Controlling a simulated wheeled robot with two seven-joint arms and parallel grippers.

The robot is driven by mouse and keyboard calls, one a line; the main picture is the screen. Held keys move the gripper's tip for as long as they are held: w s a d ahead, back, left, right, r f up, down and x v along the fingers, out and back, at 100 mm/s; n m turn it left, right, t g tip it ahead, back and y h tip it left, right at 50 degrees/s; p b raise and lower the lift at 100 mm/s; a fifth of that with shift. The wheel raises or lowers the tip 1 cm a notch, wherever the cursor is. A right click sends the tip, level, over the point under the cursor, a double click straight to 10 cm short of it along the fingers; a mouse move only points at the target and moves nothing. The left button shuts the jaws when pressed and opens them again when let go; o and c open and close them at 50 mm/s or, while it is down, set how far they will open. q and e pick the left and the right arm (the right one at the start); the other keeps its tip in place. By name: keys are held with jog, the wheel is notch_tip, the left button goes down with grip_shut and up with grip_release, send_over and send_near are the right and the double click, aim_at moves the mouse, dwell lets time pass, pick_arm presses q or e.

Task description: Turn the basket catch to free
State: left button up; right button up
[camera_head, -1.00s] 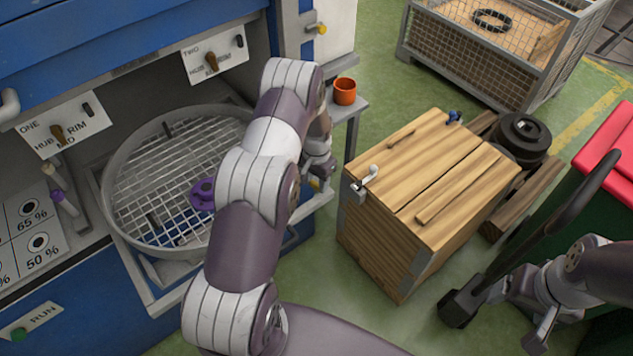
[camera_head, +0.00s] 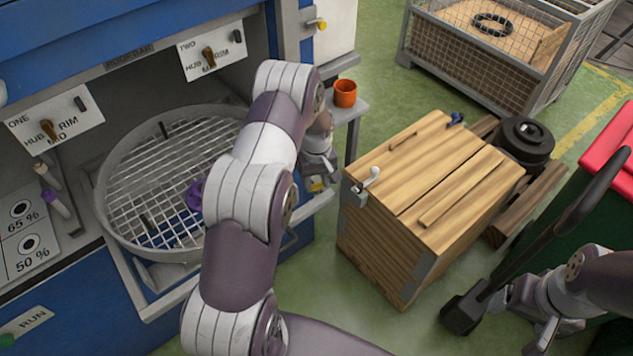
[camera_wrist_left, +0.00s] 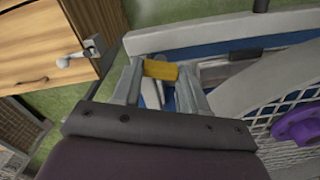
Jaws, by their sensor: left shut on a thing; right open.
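The basket is a round grey rim with a wire mesh (camera_head: 180,150) in the blue machine at left. A purple knob-like part sits on the mesh (camera_head: 195,195), and it also shows at the right of the left wrist view (camera_wrist_left: 298,128). The yellow catch (camera_wrist_left: 160,70) is at the machine's front ledge, beside the basket. My left gripper (camera_head: 319,180) is shut on this catch, one finger on each side. The catch's pointing is hard to read, as my fingers partly cover it.
A wooden crate (camera_head: 430,200) with a metal latch (camera_head: 370,180) stands right of my left gripper. An orange cup (camera_head: 345,93) sits on a grey shelf. Green floor is clear between machine and crate.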

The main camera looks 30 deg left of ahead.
aim_at(316, 184)
pick_arm(q)
jog(key=shift+s+f+n+b, duration=0.15)
jog(key=shift+n+b, duration=0.2)
jog(key=shift+n, duration=1.95)
jog(key=o, duration=1.1)
jog(key=shift+c, duration=0.2)
jog(key=shift+r, duration=0.2)
jog(key=shift+w+r, duration=0.2)
jog(key=shift+r, duration=0.2)
notch_tip(316, 184, up, 12)
jog(key=b, duration=0.2)
jog(key=shift+f, duration=0.15)
